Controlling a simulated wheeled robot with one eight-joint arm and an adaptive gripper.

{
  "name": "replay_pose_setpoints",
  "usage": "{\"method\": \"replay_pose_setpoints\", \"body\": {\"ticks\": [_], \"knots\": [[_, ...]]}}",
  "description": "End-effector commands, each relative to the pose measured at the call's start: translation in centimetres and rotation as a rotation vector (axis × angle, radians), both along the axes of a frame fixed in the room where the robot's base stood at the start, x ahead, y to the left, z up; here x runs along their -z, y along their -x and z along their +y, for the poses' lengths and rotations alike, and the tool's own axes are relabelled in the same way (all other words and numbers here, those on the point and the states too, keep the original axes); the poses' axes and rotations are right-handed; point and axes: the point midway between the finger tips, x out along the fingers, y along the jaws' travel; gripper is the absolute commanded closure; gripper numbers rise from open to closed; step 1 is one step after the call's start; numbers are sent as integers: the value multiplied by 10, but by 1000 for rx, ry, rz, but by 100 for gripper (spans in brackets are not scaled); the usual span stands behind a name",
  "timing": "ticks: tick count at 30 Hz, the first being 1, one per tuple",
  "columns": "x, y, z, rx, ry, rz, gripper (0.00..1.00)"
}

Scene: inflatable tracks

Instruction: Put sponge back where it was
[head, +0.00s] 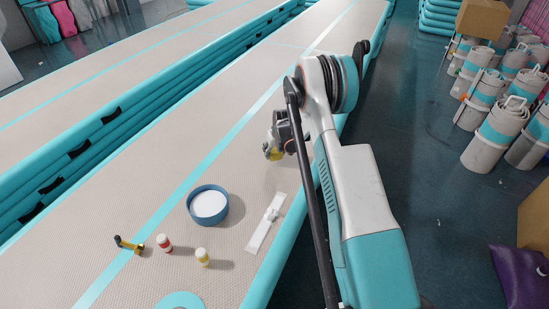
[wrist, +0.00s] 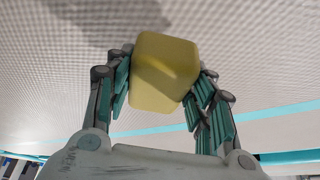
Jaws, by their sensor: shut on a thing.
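The sponge (wrist: 163,72) is a yellow block with rounded edges. In the wrist view it sits between the two fingers of my gripper (wrist: 165,88), which is shut on it. In the head view my gripper (head: 277,148) is at the far side of my arm, over the beige track, with a bit of the yellow sponge (head: 275,154) showing below it. My arm and gripper hide most of the sponge there. A shadow lies on the track near it; I cannot tell the exact height.
The track beyond my gripper is clear.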

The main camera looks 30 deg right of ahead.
Motion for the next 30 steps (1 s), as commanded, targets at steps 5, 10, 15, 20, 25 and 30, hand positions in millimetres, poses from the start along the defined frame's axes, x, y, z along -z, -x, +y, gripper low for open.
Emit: {"method": "replay_pose_setpoints", "body": {"ticks": [5,10,15,20,25,30], "knots": [[29,0,0,0,0,0,70],[31,0,0,0,0,0,70],[32,0,0,0,0,0,70],[33,0,0,0,0,0,32],[33,0,0,0,0,0,30],[33,0,0,0,0,0,30]]}}
